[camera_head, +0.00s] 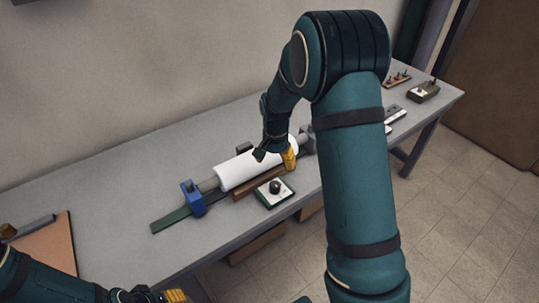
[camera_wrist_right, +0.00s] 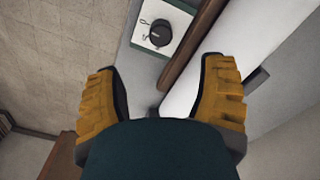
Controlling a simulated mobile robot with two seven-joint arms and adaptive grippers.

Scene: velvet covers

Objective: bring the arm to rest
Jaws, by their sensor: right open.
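My right gripper (camera_head: 276,157) is open, at the near right part of a white roll (camera_head: 245,170) on the table. In the right wrist view, nothing is held between the yellow fingers of the right gripper (camera_wrist_right: 160,66). The white roll (camera_wrist_right: 262,45) and a brown bar (camera_wrist_right: 192,45) pass beyond the fingers there. I cannot tell whether a finger touches the roll. My left gripper (camera_head: 160,296) shows only in part at the bottom edge of the head view, and its opening is unclear.
The roll lies along a green rail (camera_head: 171,219) with a blue block (camera_head: 192,197). A pad with a black knob (camera_head: 274,187) lies in front. Small items stand at the table's far right. The grey table (camera_head: 110,190) has bare room left of the rail.

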